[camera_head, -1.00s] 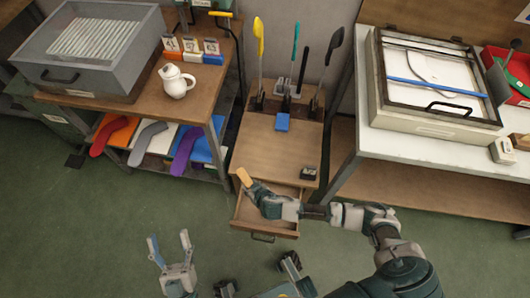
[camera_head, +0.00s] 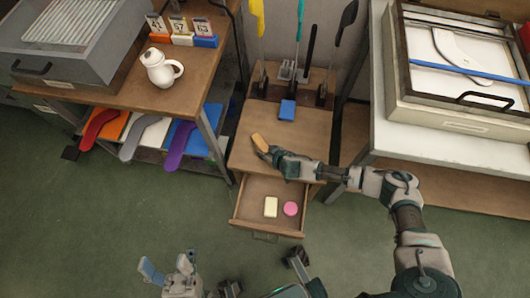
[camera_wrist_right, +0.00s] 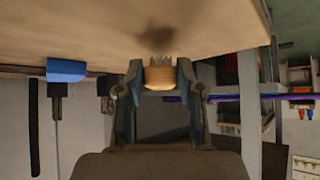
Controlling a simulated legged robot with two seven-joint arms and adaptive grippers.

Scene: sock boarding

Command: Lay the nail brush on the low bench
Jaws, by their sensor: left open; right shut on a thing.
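The nail brush (camera_head: 258,141) is a small tan wooden block, held at the tip of my right gripper (camera_head: 265,151) over the top of the low bench (camera_head: 245,165). In the right wrist view the brush (camera_wrist_right: 158,76) sits between the two fingers of the shut gripper (camera_wrist_right: 158,85), bristles towards the pale bench top (camera_wrist_right: 85,25). A dark shadow lies on the wood close to the bristles. I cannot tell whether they touch. My left gripper (camera_head: 167,266) is open and empty above the floor at the lower left.
The bench's drawer (camera_head: 245,208) is open, holding a cream block (camera_head: 271,207) and a pink round piece (camera_head: 290,209). Long-handled brushes and a blue block (camera_head: 288,110) stand at the bench's back. The middle of the bench top looks clear.

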